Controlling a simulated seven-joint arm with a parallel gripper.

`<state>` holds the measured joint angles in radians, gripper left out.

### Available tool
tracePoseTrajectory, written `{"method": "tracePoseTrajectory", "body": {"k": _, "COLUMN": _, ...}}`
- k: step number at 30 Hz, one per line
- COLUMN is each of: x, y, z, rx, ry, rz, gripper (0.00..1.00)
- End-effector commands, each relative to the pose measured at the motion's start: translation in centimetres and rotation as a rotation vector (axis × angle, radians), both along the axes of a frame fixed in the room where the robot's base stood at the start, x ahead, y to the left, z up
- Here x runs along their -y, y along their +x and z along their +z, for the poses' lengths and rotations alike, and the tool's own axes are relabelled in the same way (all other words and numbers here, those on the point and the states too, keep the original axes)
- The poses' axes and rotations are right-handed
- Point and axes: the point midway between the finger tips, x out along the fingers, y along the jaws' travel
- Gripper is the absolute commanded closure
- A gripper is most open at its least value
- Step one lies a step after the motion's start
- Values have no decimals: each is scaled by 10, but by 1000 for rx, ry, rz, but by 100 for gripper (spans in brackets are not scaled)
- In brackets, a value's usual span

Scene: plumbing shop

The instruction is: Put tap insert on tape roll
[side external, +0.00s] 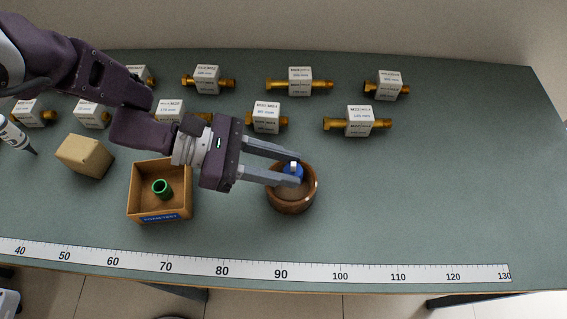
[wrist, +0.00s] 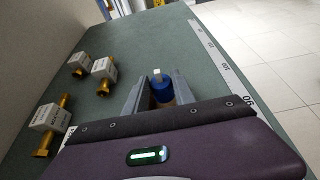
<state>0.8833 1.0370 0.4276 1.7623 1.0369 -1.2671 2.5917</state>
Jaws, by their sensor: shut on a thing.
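My gripper (side external: 299,172) reaches in from the left with its two long grey fingers on either side of a blue piece with a pale stem on top, which I take to be the tap insert (side external: 292,171). It is shut on this piece, which also shows upright between the fingers in the wrist view (wrist: 162,90). The piece is over or inside a brown round thing with a raised rim (side external: 291,206); I cannot tell whether it touches it, or whether this is a bowl or the tape roll. A short green hollow cylinder (side external: 162,188) stands inside an open cardboard box.
The cardboard box (side external: 147,209) sits left of the brown round thing. A tan block (side external: 83,156) lies further left. Several brass fittings with white label blocks, one at the right (side external: 361,121), stand behind. A ruler strip (side external: 340,275) runs along the front edge. The bench's right side is clear.

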Motion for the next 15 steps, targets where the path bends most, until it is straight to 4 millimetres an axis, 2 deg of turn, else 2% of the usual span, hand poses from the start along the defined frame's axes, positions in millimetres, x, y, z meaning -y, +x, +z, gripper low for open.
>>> {"method": "tracePoseTrajectory", "body": {"k": 10, "x": 0, "y": 0, "z": -5, "rx": 0, "ry": 0, "rz": 1, "gripper": 100}}
{"method": "tracePoseTrajectory", "body": {"k": 11, "x": 0, "y": 0, "z": -5, "rx": 0, "ry": 0, "rz": 1, "gripper": 66}}
{"method": "tracePoseTrajectory", "body": {"k": 13, "x": 0, "y": 0, "z": -4, "rx": 0, "ry": 0, "rz": 1, "gripper": 52}}
{"method": "tracePoseTrajectory", "body": {"k": 14, "x": 0, "y": 0, "z": -4, "rx": 0, "ry": 0, "rz": 1, "gripper": 48}}
{"method": "tracePoseTrajectory", "body": {"k": 15, "x": 0, "y": 0, "z": -4, "rx": 0, "ry": 0, "rz": 1, "gripper": 48}}
